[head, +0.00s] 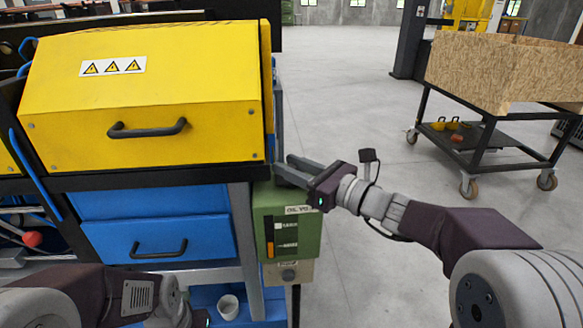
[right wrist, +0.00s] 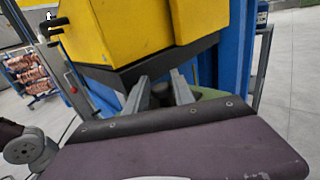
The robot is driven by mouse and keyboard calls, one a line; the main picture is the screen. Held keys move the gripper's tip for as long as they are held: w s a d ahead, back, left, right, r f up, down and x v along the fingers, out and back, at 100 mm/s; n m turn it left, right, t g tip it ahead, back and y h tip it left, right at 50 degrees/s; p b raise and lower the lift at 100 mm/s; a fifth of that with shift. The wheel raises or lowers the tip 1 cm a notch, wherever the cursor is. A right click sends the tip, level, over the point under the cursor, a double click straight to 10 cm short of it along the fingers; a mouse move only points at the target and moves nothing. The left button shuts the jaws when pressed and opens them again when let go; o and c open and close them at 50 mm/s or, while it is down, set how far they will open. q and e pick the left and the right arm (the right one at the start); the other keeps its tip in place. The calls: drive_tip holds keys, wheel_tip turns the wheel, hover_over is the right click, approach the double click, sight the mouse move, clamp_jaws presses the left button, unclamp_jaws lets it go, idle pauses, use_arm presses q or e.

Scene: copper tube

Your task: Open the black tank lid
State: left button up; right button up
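The green tank (head: 300,215) stands against the right end of the machine, with an orange and white gauge on its front. My right gripper (head: 281,171) is over the tank's top, coming in from the right. In the right wrist view its two fingers (right wrist: 160,88) are apart, with a dark, rounded shape (right wrist: 160,94) between them. This may be the black lid, but it is too dim to be sure, and I see no clear contact. A strip of the green tank (right wrist: 208,94) shows beside the fingers. My left arm is low at the left; its fingers are not clearly visible.
A yellow cover (head: 150,95) with a black handle overhangs close to my right gripper. A blue drawer (head: 160,238) is below it. A white cup (head: 228,306) stands on a blue surface. A wheeled cart (head: 485,130) with a wooden box is at the right; the floor between is clear.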

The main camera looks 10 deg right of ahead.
clamp_jaws()
idle(1.2)
